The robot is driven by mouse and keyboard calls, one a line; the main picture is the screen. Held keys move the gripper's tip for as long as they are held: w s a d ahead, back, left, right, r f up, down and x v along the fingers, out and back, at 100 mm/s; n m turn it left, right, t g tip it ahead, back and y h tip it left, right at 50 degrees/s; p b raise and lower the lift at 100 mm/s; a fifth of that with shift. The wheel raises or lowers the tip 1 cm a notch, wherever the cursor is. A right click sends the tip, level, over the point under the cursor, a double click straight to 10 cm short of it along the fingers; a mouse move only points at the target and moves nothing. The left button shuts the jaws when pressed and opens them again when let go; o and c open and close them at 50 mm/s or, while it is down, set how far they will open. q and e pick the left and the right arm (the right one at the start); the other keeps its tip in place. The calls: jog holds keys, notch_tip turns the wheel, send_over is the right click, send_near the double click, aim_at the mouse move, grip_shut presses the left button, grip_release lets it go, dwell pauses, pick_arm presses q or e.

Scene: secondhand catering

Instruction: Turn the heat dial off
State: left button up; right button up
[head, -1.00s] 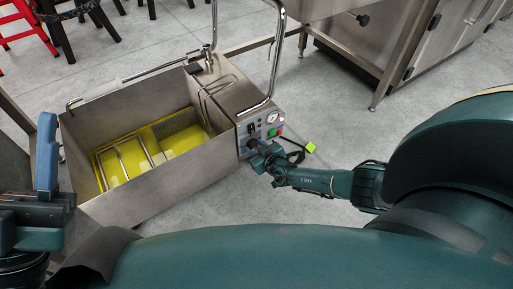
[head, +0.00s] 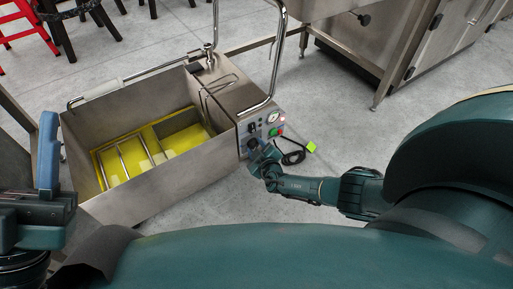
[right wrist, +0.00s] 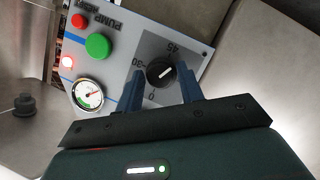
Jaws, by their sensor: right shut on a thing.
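A fryer's control panel (head: 265,126) carries two black dials. The upper dial (head: 252,127) is free of my gripper. My right gripper (head: 254,147) is at the lower one. In the right wrist view this black dial (right wrist: 162,72) sits between the two blue fingers of my right gripper (right wrist: 163,90), which is shut on it. Its white pointer line slants to the upper right, and the upside-down marks 45, 30 and 0 surround it. No word naming this dial is readable. My left gripper (head: 47,155) is at the far left, away from the panel, its jaw gap not clear.
The steel fryer tub (head: 165,185) holds yellow liquid.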

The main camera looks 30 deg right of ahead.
jog(key=o, duration=0.8)
jog(key=shift+s+r, duration=0.15)
jog(key=shift+s, duration=0.15)
pick_arm(q)
notch_tip(320, 180, down, 7)
jog(key=n+g+y+p, duration=0.1)
jog(key=n+y+p, duration=0.5)
jog(key=n+y, duration=0.1)
jog(key=shift+d, duration=0.35)
pick_arm(e)
jog(key=v, duration=1.2)
jog(key=shift+s, duration=0.3)
jog(key=shift+a, duration=0.1)
